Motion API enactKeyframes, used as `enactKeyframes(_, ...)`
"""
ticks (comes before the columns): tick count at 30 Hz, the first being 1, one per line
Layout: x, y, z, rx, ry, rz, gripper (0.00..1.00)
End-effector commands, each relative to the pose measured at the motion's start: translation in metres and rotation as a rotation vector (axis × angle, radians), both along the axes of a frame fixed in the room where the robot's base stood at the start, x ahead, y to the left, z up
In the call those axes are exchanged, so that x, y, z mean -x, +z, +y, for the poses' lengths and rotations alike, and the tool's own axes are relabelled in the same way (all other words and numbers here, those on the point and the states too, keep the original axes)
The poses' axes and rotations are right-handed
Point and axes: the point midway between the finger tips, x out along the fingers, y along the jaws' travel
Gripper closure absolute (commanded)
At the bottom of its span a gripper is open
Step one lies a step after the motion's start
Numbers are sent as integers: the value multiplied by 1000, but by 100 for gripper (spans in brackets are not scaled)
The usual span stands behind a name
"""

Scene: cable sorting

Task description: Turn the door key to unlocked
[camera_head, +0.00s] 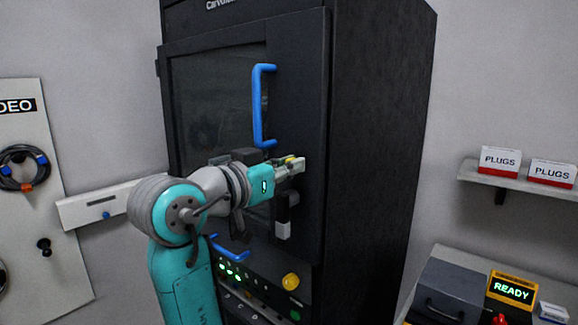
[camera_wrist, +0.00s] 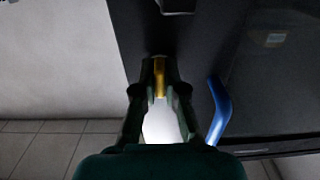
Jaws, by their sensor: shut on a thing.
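My gripper (camera_head: 298,163) is at the front of the black cabinet's door (camera_head: 312,105), right of the dark window and just below the blue door handle (camera_head: 258,105). It is shut on the yellow door key (camera_head: 290,160). In the wrist view, the key (camera_wrist: 159,78) shows as a gold strip between the fingertips of my gripper (camera_wrist: 160,72), against the dark door. The fingers hide most of the key and its lock, so I cannot tell which way the key is turned. The blue handle (camera_wrist: 218,110) stands right of the fingers in the wrist view.
A grey-and-white latch block (camera_head: 283,217) sits on the door below my gripper. A lower blue handle (camera_head: 230,248) and a panel with green lights and a yellow knob (camera_head: 290,281) are beneath. A side bench with a READY display (camera_head: 512,290) stands at the right.

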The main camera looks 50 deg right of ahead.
Motion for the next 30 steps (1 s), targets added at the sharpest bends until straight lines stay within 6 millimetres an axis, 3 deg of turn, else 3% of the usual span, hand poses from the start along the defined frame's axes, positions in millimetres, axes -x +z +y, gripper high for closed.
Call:
enactKeyframes(8,0,0,-1,-5,-1,-137,100)
enactKeyframes(30,2,-1,-2,-27,0,-827,100)
